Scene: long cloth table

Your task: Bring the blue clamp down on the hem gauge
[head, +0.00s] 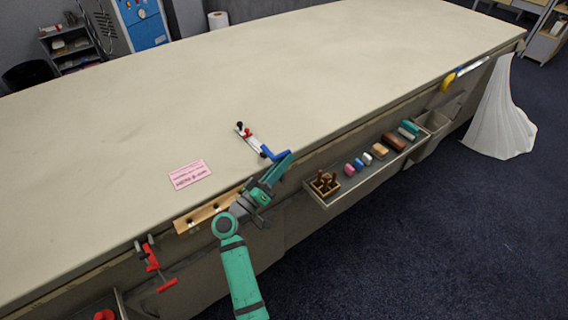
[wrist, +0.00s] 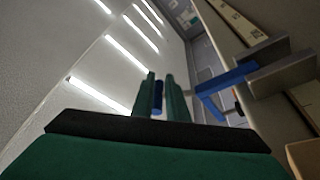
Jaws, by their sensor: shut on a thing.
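The blue clamp (head: 270,154) is at the table's front edge, its blue arm reaching onto the cloth top. My gripper (head: 286,160) is at the table edge beside it. In the wrist view my gripper (wrist: 160,95) is shut on a dark blue part between its two green fingers. An angled blue piece of the clamp (wrist: 222,82) shows to the right of the fingers. The hem gauge, seemingly the white strip with a red piece and dark knobs (head: 249,136), lies on the table just behind the clamp's arm. I cannot tell whether the clamp touches it.
A pink card (head: 190,174) lies on the tabletop to the left. A wooden strip (head: 212,210) and a red clamp (head: 151,257) are along the front edge. A side tray (head: 330,198) with several small items hangs at right. Most of the table (head: 300,70) is clear.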

